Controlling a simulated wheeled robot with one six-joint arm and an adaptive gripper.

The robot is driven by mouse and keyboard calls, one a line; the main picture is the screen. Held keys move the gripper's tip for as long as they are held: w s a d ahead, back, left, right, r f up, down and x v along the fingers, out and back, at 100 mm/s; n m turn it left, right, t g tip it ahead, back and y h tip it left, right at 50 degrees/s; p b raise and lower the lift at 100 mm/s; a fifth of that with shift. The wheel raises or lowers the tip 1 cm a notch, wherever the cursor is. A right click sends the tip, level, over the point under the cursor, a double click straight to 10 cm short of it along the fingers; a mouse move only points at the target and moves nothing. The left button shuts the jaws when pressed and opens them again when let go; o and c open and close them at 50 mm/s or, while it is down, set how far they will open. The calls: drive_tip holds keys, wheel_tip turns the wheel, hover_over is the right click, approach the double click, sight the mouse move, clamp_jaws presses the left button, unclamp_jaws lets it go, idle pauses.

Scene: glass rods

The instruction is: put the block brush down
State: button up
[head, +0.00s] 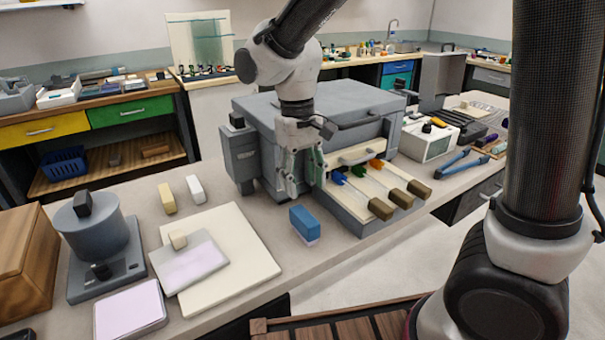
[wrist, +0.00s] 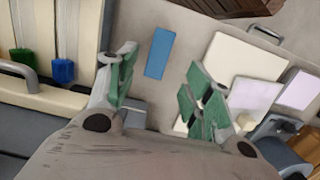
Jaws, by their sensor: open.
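The block brush (head: 304,222), a blue block with a pale pinkish underside, stands on the bench top in front of the large grey box. It also shows in the wrist view as a blue rectangle (wrist: 159,53), lying between the lines of my two fingers. My gripper (head: 303,178) is open and empty, above and behind the brush in the head view, close to the front of the grey box. The green-padded fingers are spread wide in the wrist view (wrist: 163,72) and do not touch the brush.
The grey box (head: 300,112) holds a pale tray (head: 372,188) with several wooden-handled tools, just right of my gripper. A cream board (head: 255,262) with a pale pad lies left of the brush. Two small blocks, yellow (head: 167,198) and white (head: 195,188), stand behind the board.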

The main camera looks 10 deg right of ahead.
drive_tip(key=s+d+r+m+t+y, duration=0.1)
drive_tip(key=d+r, duration=0.3)
drive_tip(key=d, duration=0.4)
drive_tip(key=s+d+r+m+t, duration=0.1)
drive_tip(key=s+d+r, duration=0.1)
drive_tip(key=d+r, duration=0.45)
drive_tip(key=s+d+m+t, duration=0.2)
drive_tip(key=s+d+t, duration=0.1)
drive_tip(key=s+d, duration=0.6)
drive_tip(key=d, duration=0.3)
drive_tip(key=shift+s+d+r+m+t, duration=0.2)
drive_tip(key=shift+d+r+m+t, duration=0.05)
drive_tip(key=shift+m+t, duration=0.05)
drive_tip(key=shift+o, duration=0.5)
